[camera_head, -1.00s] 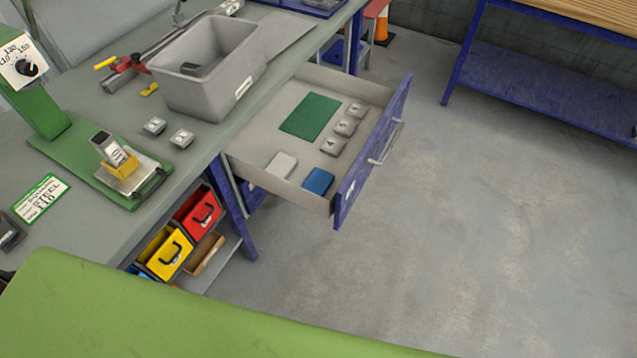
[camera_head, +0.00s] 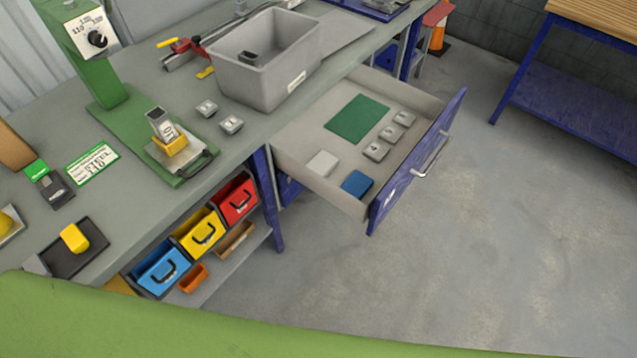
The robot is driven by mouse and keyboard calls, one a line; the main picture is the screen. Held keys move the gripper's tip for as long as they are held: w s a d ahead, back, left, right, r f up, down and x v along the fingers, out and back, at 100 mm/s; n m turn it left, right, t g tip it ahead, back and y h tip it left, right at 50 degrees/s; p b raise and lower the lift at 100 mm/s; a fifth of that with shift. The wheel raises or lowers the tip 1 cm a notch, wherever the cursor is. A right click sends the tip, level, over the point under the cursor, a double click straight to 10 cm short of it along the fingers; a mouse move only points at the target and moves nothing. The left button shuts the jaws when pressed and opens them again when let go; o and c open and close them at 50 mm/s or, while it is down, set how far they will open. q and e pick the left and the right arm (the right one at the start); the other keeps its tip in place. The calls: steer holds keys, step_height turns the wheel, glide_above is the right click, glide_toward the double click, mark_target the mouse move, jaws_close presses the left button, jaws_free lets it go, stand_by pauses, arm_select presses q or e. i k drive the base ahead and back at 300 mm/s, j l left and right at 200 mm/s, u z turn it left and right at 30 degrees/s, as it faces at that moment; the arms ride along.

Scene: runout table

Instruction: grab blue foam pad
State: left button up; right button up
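The blue foam pad (camera_head: 357,184) lies in the open drawer (camera_head: 293,166), at the near front corner beside the drawer's blue front panel. A white pad (camera_head: 322,163) lies to its left. A green mat (camera_head: 357,118) and several grey numbered blocks (camera_head: 376,151) lie farther back in the same drawer. Nothing covers the blue pad. Neither of my grippers shows in the head view.
The drawer's blue front with its handle (camera_head: 430,157) sticks out over the floor. A grey bin (camera_head: 266,60) and a green tester (camera_head: 130,120) stand on the bench. Coloured bins (camera_head: 201,232) sit below.

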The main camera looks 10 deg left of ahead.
mark_target(357, 184)
steer(key=i+l+u, duration=0.1)
steer(key=u, duration=0.35)
steer(key=l+u, duration=0.25)
steer(key=u, duration=0.2)
steer(key=l+u, duration=0.2)
steer(key=u, duration=0.25)
steer(key=l+u, duration=0.25)
steer(key=u, duration=0.15)
steer(key=l+u, duration=0.2)
steer(key=u, duration=0.25)
